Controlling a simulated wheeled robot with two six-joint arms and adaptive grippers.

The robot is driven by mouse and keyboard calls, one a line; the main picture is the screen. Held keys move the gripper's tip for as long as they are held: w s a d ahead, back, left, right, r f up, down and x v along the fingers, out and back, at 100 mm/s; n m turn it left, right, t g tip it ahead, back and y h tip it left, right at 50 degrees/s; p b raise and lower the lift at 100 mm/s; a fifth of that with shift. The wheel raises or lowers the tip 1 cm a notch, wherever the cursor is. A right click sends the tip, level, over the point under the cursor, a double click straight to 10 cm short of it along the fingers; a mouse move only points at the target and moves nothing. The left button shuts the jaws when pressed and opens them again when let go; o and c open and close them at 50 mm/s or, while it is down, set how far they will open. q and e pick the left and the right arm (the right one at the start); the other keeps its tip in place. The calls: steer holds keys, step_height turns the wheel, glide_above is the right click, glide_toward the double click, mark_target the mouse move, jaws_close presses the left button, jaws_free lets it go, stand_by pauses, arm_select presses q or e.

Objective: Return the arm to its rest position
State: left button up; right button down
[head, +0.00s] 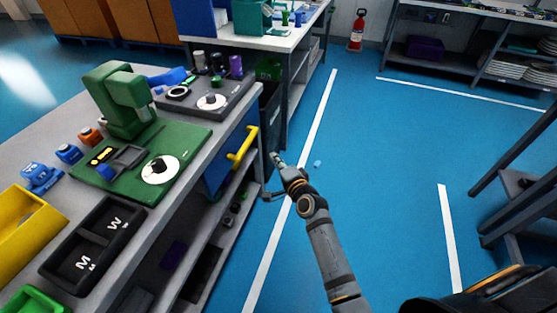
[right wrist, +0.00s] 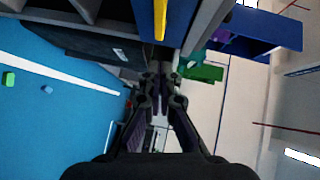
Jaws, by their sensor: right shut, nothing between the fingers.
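My right arm comes in from the lower right of the head view. Its gripper (head: 277,158) is out over the floor, just right of the workbench's end and close to the yellow handle (head: 243,144) of a blue drawer (head: 222,165). In the right wrist view the two fingers (right wrist: 160,75) are together with nothing between them. The yellow handle also shows there (right wrist: 160,18), beyond the fingertips. My left gripper is in neither view.
The workbench on the left carries a green machine (head: 120,100), a black tray marked W and M (head: 70,240) and a yellow bin (head: 20,225). A dark bin (head: 270,125) stands behind the gripper. Blue floor (head: 390,170) to the right is mostly clear. A small light-blue piece (head: 318,163) lies there.

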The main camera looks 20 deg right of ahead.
steer(key=shift+s+d+r, duration=0.1)
steer(key=shift+s+d, duration=0.05)
steer(key=shift+s, duration=0.4)
